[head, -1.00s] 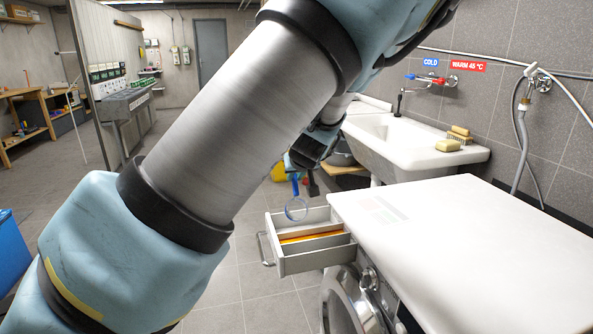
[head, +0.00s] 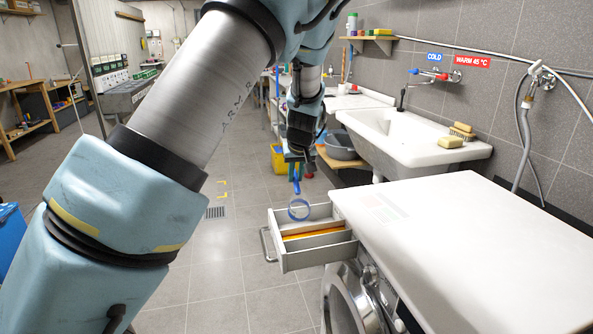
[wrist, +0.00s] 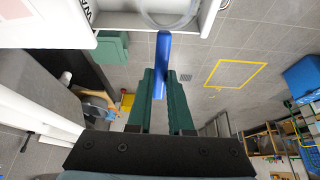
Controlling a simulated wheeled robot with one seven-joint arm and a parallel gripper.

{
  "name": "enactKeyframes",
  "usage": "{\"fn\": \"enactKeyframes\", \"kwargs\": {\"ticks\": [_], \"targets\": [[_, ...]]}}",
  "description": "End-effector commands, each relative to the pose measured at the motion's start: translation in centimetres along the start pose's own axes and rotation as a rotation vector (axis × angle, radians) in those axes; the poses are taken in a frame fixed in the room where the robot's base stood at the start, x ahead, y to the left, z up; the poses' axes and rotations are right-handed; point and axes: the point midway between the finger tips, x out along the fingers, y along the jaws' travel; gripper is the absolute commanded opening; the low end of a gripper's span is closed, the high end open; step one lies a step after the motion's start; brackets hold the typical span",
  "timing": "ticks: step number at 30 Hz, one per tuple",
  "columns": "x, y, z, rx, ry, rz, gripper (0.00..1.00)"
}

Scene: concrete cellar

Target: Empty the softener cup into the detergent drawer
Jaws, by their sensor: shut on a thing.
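The softener cup (head: 299,211) is clear with a blue handle (head: 296,184). My gripper (head: 293,162) is shut on the handle, which hangs down from it. In the wrist view the blue handle (wrist: 162,66) sits between my dark green fingers (wrist: 163,88), and the clear cup (wrist: 169,14) is cut off by the top edge. In the head view the cup overlaps the open detergent drawer (head: 318,258) at its far side. I cannot tell its height above the drawer, its tilt or its contents. The drawer has divided compartments, one with an orange interior.
The drawer juts left from the white washing machine (head: 450,235), whose round door (head: 342,300) is below. A sink (head: 405,140) with soap and a brush stands behind. A grey basin (head: 341,146) and yellow bucket (head: 279,158) are beyond. Floor left of the drawer is clear.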

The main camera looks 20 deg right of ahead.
Motion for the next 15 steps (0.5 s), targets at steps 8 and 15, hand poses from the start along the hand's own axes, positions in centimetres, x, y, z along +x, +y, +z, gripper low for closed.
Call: {"fn": "enactKeyframes", "kwargs": {"ticks": [8, 15], "targets": [[0.38, 0.09, -0.20, 0.001, -0.058, 0.003, 0.00], [0.59, -0.11, -0.38, -0.002, -0.086, -0.001, 0.00]]}}
